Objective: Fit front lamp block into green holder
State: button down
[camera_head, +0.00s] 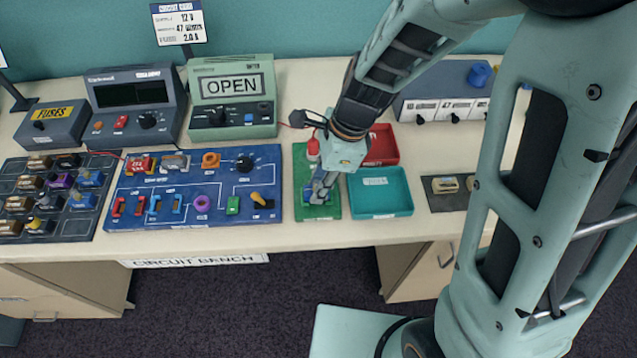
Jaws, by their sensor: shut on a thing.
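The green holder (331,213) is a flat green board on the bench, left of the teal tray. A red-topped piece with a pale base (313,148) stands at its back. My gripper (320,193) reaches down over the front half of the holder and is shut on a small block with blue showing around the fingertips (312,201). I take this for the front lamp block. The fingers hide most of it, and I cannot tell whether it is seated or just above the board.
The blue circuit board (270,215) lies close on the left. A teal tray (400,205) and a red tray (385,140) sit close on the right. The green meter showing OPEN (262,75) stands behind left. A grey box with a blue knob (430,75) stands behind right.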

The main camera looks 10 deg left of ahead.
jog(key=shift+f, duration=0.2)
jog(key=c, duration=1.1)
grip_release()
jog(key=shift+c, duration=0.2)
jog(key=shift+r+p, duration=3.85)
jog(key=shift+r, duration=0.2)
